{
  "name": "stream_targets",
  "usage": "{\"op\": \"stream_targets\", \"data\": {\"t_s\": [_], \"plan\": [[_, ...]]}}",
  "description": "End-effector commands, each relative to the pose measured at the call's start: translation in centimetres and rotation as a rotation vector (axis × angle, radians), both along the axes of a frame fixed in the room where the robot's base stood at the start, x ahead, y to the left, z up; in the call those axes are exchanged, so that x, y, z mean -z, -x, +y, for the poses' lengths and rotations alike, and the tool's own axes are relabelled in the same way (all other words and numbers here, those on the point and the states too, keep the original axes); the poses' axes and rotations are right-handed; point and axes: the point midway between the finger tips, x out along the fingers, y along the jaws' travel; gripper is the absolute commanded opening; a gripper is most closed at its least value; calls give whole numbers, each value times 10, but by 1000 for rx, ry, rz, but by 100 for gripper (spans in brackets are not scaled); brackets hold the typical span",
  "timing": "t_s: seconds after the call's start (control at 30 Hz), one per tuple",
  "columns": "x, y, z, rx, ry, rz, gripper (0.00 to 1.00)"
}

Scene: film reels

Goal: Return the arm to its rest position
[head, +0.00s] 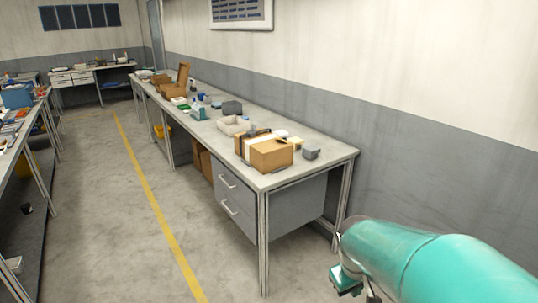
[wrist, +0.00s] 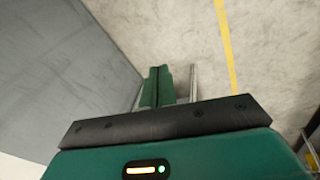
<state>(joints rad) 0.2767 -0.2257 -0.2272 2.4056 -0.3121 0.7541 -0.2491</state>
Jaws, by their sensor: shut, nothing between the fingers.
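My arm (head: 440,262) shows as a teal link at the lower right of the head view. Only a small teal and dark part of its far end is visible there. In the wrist view my gripper (wrist: 157,88) is in the middle, its green fingers together with nothing between them. It points down toward the bare concrete floor, apart from everything else. The rest of the arm is outside the frames.
A long grey workbench (head: 325,150) stands along the right wall, with a cardboard box (head: 270,154) near its front end. Another bench (head: 12,150) runs along the left. The floor aisle with a yellow line (head: 150,195) is clear. A grey wall (wrist: 60,50) is left in the wrist view.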

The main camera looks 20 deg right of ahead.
Motion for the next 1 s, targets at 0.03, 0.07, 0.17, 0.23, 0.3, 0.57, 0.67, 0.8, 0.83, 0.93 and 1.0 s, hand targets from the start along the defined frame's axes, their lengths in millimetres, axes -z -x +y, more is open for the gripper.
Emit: {"op": "stream_targets", "data": {"t_s": [0.03, 0.07, 0.17, 0.23, 0.3, 0.57, 0.67, 0.8, 0.83, 0.93, 1.0], "plan": [[-15, -6, 23, -14, -14, -50, 0], [-23, -9, 35, -19, -24, -76, 0], [-47, -11, 79, -36, -65, -159, 0], [-63, -10, 109, -52, -97, -212, 0], [-78, -5, 137, -68, -131, -262, 0], [-107, 18, 201, -107, -223, -360, 0], [-108, 21, 206, -107, -231, -367, 0], [-108, 20, 205, -107, -231, -366, 0], [-108, 20, 205, -107, -231, -366, 0], [-108, 20, 205, -107, -231, -366, 0], [-108, 20, 205, -107, -231, -366, 0]]}}
